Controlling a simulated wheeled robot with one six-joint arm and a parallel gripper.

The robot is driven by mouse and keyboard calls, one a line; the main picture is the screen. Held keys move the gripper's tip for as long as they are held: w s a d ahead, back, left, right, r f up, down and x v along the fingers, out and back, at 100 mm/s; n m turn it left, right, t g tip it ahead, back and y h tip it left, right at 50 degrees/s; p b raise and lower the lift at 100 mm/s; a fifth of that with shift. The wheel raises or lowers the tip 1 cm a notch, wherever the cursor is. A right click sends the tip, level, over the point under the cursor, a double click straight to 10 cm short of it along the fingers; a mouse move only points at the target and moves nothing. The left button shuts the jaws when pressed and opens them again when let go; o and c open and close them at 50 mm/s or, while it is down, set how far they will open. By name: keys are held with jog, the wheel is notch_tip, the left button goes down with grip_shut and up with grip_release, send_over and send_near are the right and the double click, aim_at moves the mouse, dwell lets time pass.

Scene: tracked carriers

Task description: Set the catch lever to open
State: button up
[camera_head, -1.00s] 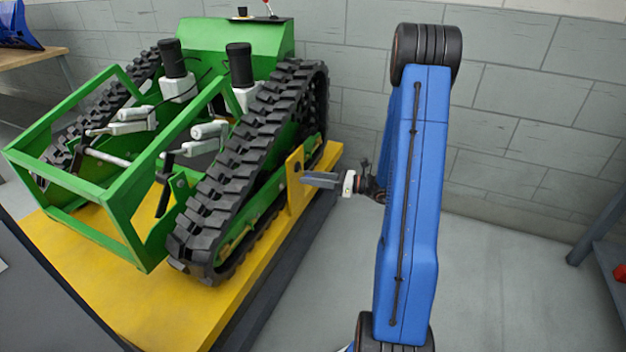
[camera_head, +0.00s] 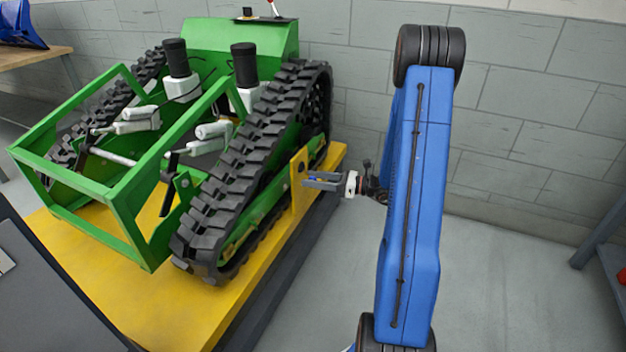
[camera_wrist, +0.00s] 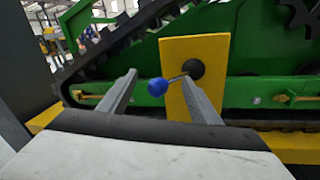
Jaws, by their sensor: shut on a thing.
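The catch lever is a thin rod with a blue ball knob (camera_wrist: 157,86) on a black pivot (camera_wrist: 194,69) in a yellow plate (camera_wrist: 206,48) on the green tracked carrier (camera_head: 240,38). In the wrist view the rod runs from the pivot to the left and slightly down. My gripper (camera_wrist: 160,80) is shut on the lever, its grey fingers on either side of the knob. In the head view my gripper (camera_head: 322,181) reaches left to the yellow plate, and a speck of blue shows between the fingers. The finger contact itself is hard to see.
The carrier stands on a yellow platform (camera_head: 120,300) with a dark side. Its black track (camera_head: 240,160) runs close to the plate. A grey block wall (camera_head: 540,110) is behind. Free floor (camera_head: 490,290) lies to the right, with a table edge at the far right.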

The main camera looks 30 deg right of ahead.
jog(key=v, duration=1.7)
jog(key=shift+d, duration=0.1)
jog(key=s+a+r+n+g+h, duration=0.1)
jog(key=s+a+r+n+g, duration=0.3)
jog(key=a, duration=0.4)
jog(key=s+a+r+n+g+h, duration=0.1)
jog(key=a+r+n+g, duration=0.15)
jog(key=a+n, duration=0.35)
jog(key=s+a+r+n+g+h, duration=0.1)
jog(key=s+a+r+n+g, duration=0.25)
jog(key=a, duration=0.55)
jog(key=shift+s+a+r+n+t+h, duration=0.45)
jog(key=shift+s+a+r+n+h, duration=0.45)
jog(key=shift+s+n+h, duration=1.25)
jog(key=shift+s+a+r+n+t+h, duration=0.55)
jog(key=shift+s+r+n+h, duration=0.65)
jog(key=shift+s+n, duration=1.7)
jog(key=shift+s+a+r+n+t+h, duration=0.3)
jog(key=shift+s+a+r+n+h, duration=0.6)
jog(key=shift+s+n+h, duration=1.55)
jog(key=shift+w+n+y, duration=0.4)
jog(key=shift+n+y, duration=0.15)
jog(key=shift+y, duration=0.15)
